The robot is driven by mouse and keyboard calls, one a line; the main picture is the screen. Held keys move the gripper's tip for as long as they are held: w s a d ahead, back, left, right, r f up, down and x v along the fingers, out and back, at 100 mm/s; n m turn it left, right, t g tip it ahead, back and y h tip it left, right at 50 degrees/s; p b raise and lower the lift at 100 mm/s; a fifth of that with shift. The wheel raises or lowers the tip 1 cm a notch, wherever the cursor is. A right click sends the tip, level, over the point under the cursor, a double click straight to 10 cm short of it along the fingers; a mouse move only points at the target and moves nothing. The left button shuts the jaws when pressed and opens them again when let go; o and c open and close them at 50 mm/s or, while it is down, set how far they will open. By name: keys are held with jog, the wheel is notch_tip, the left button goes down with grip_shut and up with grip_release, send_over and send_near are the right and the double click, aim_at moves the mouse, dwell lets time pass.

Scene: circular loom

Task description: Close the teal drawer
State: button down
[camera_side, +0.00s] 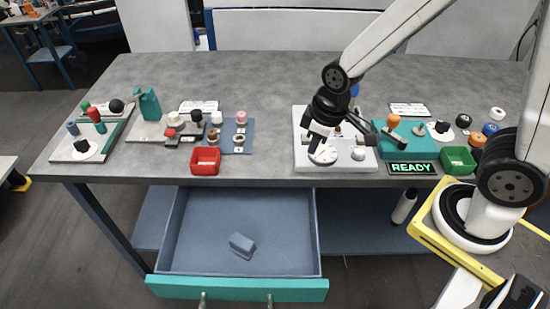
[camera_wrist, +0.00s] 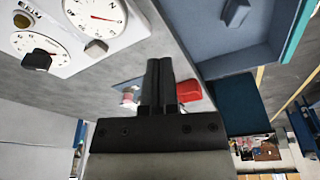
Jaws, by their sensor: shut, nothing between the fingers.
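The teal drawer (camera_side: 240,289) is pulled far out from under the table, with its blue tray exposed and its teal front facing the viewer. A small blue-grey block (camera_side: 241,244) lies inside. In the wrist view the teal front edge (camera_wrist: 297,32) shows at the top right, and the block (camera_wrist: 235,12) at the top. My gripper (camera_wrist: 159,62) has its black fingers together with nothing between them. In the side view it is above the tabletop by the white dial panel (camera_side: 300,162), behind and to the right of the drawer, apart from it. Its fingertips are hard to make out there.
A red bin (camera_side: 205,161) stands near the table edge above the drawer. A green bin (camera_side: 458,160) and a READY sign (camera_side: 411,168) are at the right. Small fixtures crowd the tabletop. The space before the table is open around the drawer.

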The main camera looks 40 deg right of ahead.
jog(key=w+a+f+n+g+y, duration=0.1)
jog(key=w+a+f+n, duration=0.1)
jog(key=a+n, duration=0.7)
jog(key=s+a+f+n+g, duration=0.1)
jog(key=a+n, duration=0.3)
jog(key=a, duration=0.5)
jog(key=s+a+f+n+g, duration=0.1)
jog(key=s+a+f+n, duration=0.2)
jog(key=a, duration=0.6)
jog(key=s+a+f+n+g+y, duration=0.1)
jog(key=s+a+n, duration=0.3)
jog(key=a, duration=0.5)
jog(key=f+n, duration=0.1)
jog(key=n, duration=0.1)
jog(key=shift+s+f+n+g, duration=0.25)
jog(key=shift+f+n+g, duration=0.05)
jog(key=shift+f+g, duration=0.1)
jog(key=shift+f, duration=0.1)
notch_tip(320, 180, down, 10)
jog(key=shift+w+d, duration=0.2)
